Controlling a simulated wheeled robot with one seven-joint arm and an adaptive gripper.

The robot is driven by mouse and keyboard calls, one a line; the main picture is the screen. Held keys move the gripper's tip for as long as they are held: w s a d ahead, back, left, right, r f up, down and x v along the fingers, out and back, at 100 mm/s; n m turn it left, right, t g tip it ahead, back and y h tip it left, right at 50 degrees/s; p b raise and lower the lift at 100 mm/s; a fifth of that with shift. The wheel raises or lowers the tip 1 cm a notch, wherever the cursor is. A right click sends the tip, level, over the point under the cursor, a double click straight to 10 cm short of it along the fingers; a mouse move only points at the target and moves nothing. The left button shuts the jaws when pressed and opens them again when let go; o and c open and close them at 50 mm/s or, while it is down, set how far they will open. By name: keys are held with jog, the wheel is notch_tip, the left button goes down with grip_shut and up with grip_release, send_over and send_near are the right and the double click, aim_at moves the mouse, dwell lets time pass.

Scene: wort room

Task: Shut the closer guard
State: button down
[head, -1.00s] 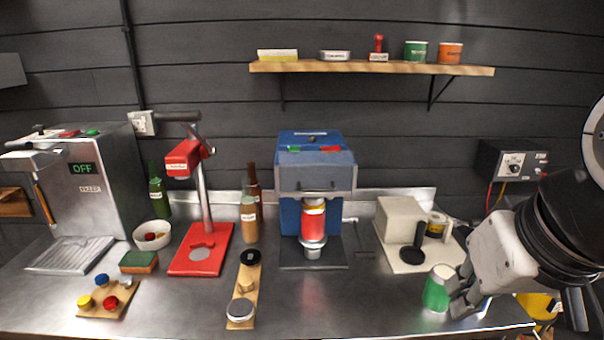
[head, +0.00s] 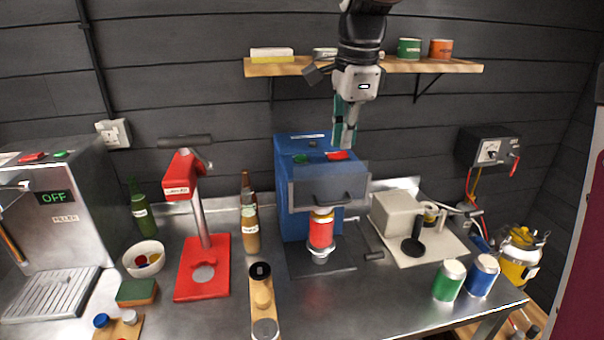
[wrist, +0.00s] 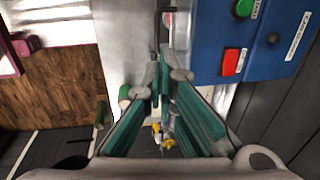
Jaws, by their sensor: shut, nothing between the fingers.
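The closer is the blue machine (head: 284,180) at the middle of the counter. Its grey see-through guard (head: 305,192) with a dark handle sits high across the front. A red can (head: 321,234) stands below the guard's lower edge, uncovered. My gripper (head: 347,142) is shut and empty, pointing down above the right side of the closer, near its red button (head: 337,155). In the wrist view my fingertips (wrist: 163,72) are together, with the closer's blue body (wrist: 265,45) to their right. A dark bar, seemingly the guard's handle (wrist: 160,25), lies beyond the fingertips.
A shelf (head: 350,67) with small tins is behind my arm. A grey box on a pale board (head: 397,215), a green can (head: 449,281) and a blue can (head: 482,276) are at right.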

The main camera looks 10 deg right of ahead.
jog(key=p, duration=0.1)
send_near(337, 190)
jog(key=f, duration=0.2)
jog(key=s+a+f, duration=0.1)
jog(key=f, duration=0.1)
jog(key=s+f, duration=0.1)
jog(key=f, duration=0.2)
jog(key=shift+a, duration=0.15)
jog(key=shift+f, duration=0.2)
jog(key=shift+w, duration=0.1)
